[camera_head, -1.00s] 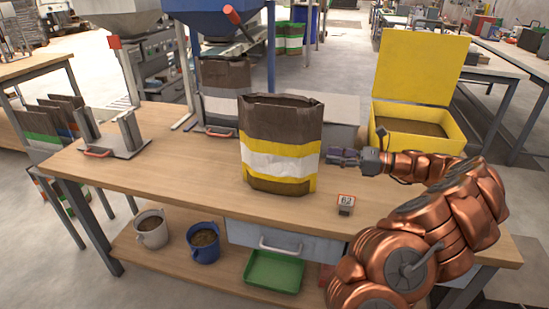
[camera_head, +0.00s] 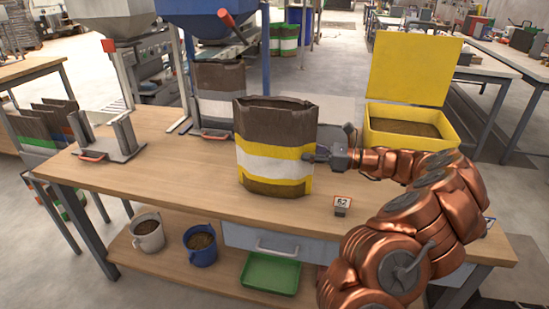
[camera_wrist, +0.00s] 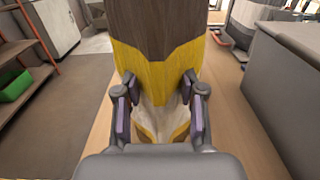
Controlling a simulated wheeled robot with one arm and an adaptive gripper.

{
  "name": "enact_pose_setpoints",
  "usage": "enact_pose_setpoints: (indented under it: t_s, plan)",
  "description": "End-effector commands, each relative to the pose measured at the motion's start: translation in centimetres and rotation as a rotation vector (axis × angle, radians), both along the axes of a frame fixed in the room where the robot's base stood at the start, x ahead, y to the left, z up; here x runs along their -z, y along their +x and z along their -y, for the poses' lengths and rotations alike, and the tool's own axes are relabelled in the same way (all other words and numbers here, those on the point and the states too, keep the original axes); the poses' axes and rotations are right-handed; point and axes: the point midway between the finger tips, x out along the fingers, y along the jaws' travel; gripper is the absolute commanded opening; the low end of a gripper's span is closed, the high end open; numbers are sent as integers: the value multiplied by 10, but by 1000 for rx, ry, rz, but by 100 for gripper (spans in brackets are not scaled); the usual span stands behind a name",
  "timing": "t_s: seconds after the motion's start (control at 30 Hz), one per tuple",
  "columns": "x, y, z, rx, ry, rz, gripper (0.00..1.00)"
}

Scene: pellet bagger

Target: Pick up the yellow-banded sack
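The yellow-banded sack (camera_head: 275,120) stands upright on the wooden workbench (camera_head: 190,190). It is brown, with a white band between yellow stripes. My gripper (camera_head: 312,157) is at the right side of the sack, at the height of the white band, coming in level from the right. In the wrist view, the sack (camera_wrist: 155,75) fills the gap between my two purple-padded fingers (camera_wrist: 159,108). The fingers are spread apart, one on each side of its narrow side. Whether the pads touch it is hard to tell. The far finger is hidden in the head view.
An open yellow box (camera_head: 450,125) stands behind my arm. A small number tag marked 62 (camera_head: 341,206) stands on the bench at front right. A grey-banded sack (camera_head: 221,88) stands behind left. A metal stand (camera_head: 108,140) is on the left bench end.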

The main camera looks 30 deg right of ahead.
Motion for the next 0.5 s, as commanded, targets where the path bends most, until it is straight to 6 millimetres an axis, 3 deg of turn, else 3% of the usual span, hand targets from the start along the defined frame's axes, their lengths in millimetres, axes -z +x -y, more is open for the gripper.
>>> enact_pose_setpoints:
  t_s: [0.07, 0.43, 0.5]
  plan:
    - [0, 0, 0, 0, 0, 0, 40]
    - [0, 0, 0, -1, 0, 0, 1]
    - [0, 0, 0, -1, 0, 0, 0]
